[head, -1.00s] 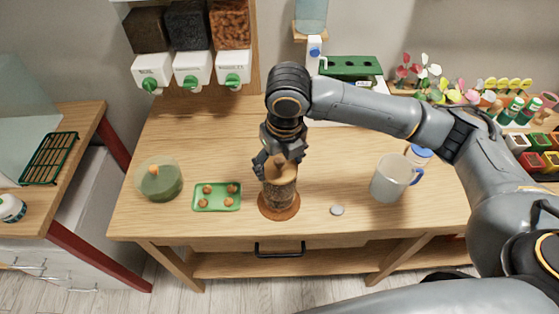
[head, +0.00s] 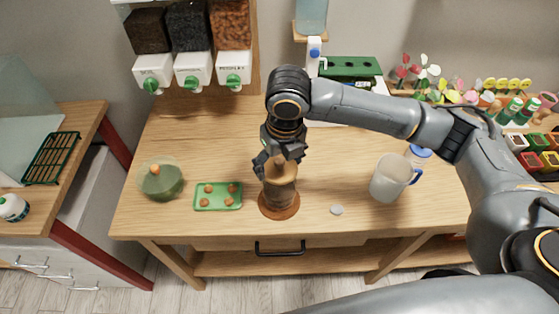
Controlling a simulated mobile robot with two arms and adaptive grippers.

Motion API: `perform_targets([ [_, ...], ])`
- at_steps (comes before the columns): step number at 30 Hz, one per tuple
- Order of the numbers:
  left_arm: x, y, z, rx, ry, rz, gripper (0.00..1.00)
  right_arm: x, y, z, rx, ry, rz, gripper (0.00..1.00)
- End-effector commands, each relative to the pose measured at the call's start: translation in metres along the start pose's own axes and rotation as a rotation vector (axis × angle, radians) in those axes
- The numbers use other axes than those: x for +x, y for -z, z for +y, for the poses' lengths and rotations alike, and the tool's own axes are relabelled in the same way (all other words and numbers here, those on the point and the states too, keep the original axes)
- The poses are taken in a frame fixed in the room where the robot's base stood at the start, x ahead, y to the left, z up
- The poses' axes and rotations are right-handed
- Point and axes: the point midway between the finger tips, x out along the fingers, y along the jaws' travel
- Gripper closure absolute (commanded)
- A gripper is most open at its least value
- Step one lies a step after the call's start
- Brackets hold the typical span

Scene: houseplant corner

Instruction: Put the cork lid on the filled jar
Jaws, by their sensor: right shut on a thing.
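The filled jar (head: 279,197) stands upright on a round brown saucer (head: 265,210) at the middle front of the table. Dark contents show through its clear wall. The cork lid (head: 279,170) is at the jar's mouth, just under my right gripper (head: 278,158). My right gripper comes down from above and is shut on the lid. The fingers partly hide the lid, and I cannot tell whether it is fully seated on the rim. My left gripper is not in view.
Dispensers (head: 192,70) hang at the back left.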

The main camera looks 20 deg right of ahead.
Motion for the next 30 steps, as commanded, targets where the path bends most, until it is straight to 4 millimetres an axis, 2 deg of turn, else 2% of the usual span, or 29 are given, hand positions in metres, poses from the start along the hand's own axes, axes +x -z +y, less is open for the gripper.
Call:
perform_targets([
  [30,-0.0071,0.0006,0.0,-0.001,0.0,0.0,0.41,0.0035,0.0007,-0.0003,0.0,0.001,0.001,0.45],
])
